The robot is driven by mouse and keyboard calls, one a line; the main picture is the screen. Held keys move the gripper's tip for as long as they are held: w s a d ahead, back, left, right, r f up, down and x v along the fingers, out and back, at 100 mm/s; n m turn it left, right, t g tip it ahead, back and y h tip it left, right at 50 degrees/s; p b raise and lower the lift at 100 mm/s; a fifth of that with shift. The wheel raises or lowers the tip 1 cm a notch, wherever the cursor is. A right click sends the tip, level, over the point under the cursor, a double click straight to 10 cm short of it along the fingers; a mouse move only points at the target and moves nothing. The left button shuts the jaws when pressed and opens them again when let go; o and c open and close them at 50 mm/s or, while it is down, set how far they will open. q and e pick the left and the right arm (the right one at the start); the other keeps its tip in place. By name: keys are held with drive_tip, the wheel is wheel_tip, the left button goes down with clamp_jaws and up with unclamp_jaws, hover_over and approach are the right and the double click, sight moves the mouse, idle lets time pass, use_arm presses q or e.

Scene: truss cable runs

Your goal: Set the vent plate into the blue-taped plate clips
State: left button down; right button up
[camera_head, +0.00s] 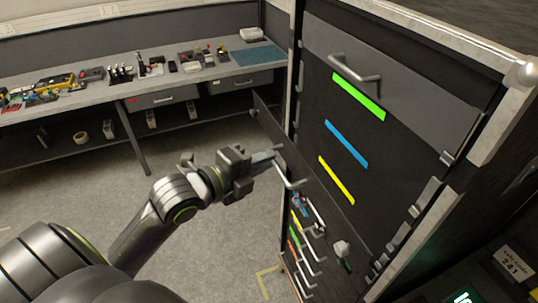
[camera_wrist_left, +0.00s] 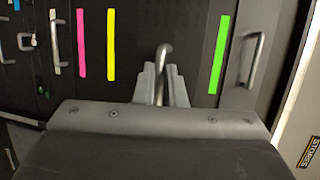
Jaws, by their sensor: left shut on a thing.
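My left gripper (camera_head: 272,158) is shut on the bent metal handle (camera_head: 290,176) of a dark panel that I take to be the vent plate (camera_head: 270,122). The plate is held at the front of the dark rack, its far corner sticking out past the left upright. In the left wrist view the fingers (camera_wrist_left: 161,85) close around the handle (camera_wrist_left: 163,58). A blue tape strip (camera_head: 346,144) lies on the rack between green and yellow ones. In the wrist view this blue strip does not show. I cannot tell whether the plate touches the rack. My right gripper is not in view.
The rack carries a top handle (camera_head: 355,70), a green strip (camera_head: 358,97) and a yellow strip (camera_head: 336,180). Light brackets (camera_head: 425,195) line its right side. Several handles (camera_head: 306,250) sit low down. A cluttered workbench (camera_head: 100,100) stands at the back left; the floor before it is clear.

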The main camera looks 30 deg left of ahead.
sight(281, 131)
use_arm(q)
drive_tip(key=shift+s+a+p, duration=0.5)
drive_tip(key=shift+s+a, duration=0.25)
drive_tip(key=shift+s, duration=0.25)
drive_tip(key=shift+s+a+p, duration=0.5)
drive_tip(key=shift+s+a, duration=0.25)
drive_tip(key=shift+s, duration=0.2)
drive_tip(key=w+b, duration=0.1)
drive_tip(key=w, duration=0.1)
drive_tip(key=w+d+r+b, duration=0.1)
drive_tip(key=w+b, duration=0.1)
drive_tip(key=w, duration=0.1)
drive_tip(key=w+b, duration=0.2)
drive_tip(key=shift+w+d+r, duration=0.2)
drive_tip(key=shift+w+r, duration=0.05)
drive_tip(key=shift+w, duration=0.1)
drive_tip(key=w+r+b, duration=0.1)
drive_tip(key=w+d+r+b, duration=0.1)
drive_tip(key=w+r+b, duration=0.1)
drive_tip(key=shift+w+d+r, duration=0.3)
drive_tip(key=shift+d+r, duration=0.05)
drive_tip(key=shift+w+d+r+b, duration=0.25)
drive_tip(key=shift+w+r+b, duration=0.1)
drive_tip(key=shift+r, duration=0.1)
